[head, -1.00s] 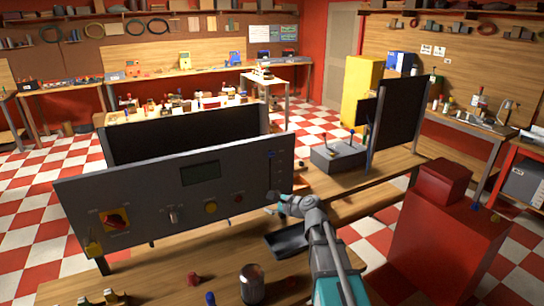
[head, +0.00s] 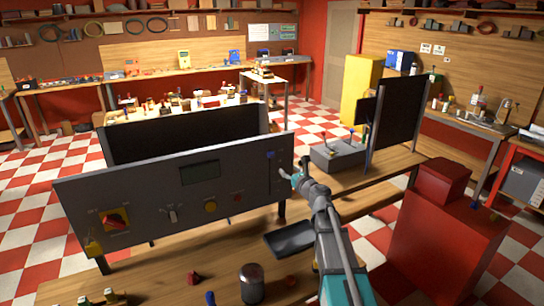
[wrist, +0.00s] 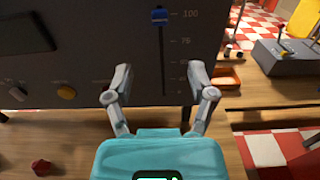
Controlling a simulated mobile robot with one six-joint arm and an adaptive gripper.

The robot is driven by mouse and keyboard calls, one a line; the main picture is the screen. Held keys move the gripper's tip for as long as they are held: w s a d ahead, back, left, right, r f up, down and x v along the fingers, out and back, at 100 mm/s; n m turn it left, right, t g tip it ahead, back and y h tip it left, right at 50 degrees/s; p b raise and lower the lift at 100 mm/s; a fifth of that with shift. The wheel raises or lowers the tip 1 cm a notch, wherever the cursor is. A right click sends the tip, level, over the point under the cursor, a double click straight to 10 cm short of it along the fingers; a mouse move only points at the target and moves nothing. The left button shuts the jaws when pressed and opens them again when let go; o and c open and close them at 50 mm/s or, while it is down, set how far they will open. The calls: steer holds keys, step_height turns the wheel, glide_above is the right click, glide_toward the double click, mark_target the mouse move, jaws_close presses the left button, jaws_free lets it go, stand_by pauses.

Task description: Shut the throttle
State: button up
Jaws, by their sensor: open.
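The throttle is a slider on the right end of the grey control panel (head: 150,205). Its blue knob (wrist: 159,16) sits at the top of a vertical slot, beside the 100 mark; it also shows in the head view (head: 271,154). My gripper (wrist: 158,82) is open and empty, with one finger on each side of the slot, below the knob and apart from it. In the head view my gripper (head: 289,178) is by the panel's right end.
The panel also carries a dark display (head: 200,173), a red-and-yellow rotary switch (head: 116,219), a toggle (head: 171,215) and a yellow button (head: 210,206). A dark tray (head: 290,240) lies on the bench below. A grey lever box (head: 338,154) stands to the right.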

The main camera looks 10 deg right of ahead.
mark_target(272, 155)
steer(key=x, duration=1.3)
steer(key=shift+w+a, duration=0.1)
steer(key=shift+w, duration=0.25)
jaws_close()
